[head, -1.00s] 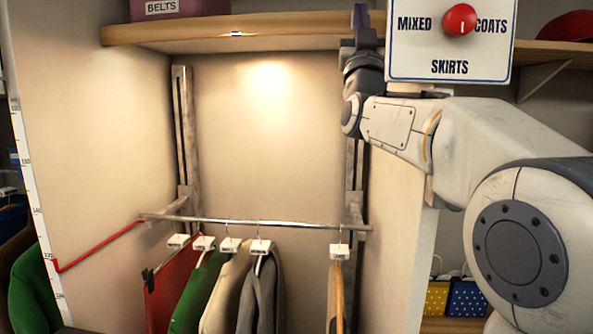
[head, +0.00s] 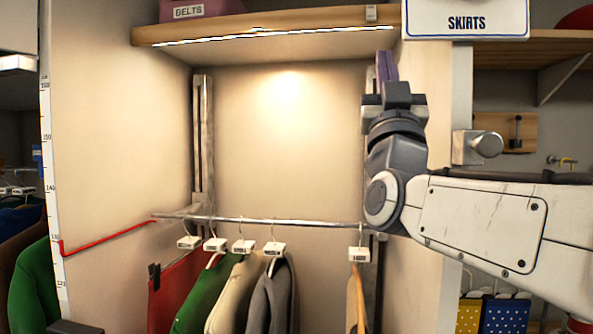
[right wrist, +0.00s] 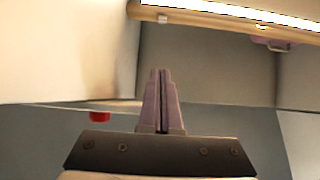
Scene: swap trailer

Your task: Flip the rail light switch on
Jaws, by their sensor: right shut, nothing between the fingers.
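A small grey block that looks like a switch (head: 371,13) sits on the front edge of the upper wooden shelf, near its right end. Its lever position is too small to tell. A bright white light strip (head: 270,34) runs along the lower front edge of that shelf. It also shows at the top of the right wrist view (right wrist: 230,11), with a small pale block (right wrist: 163,18) just under it. My right gripper (head: 386,66) points up, below and slightly right of the switch and apart from it. Its purple fingers (right wrist: 160,98) are shut and empty. My left gripper is not in view.
A metal rail (head: 270,221) with several garments on labelled hangers crosses the closet below. A sign reading SKIRTS (head: 466,20) stands right of the switch. A BELTS box (head: 200,10) sits on the shelf. The space under the shelf's middle is clear.

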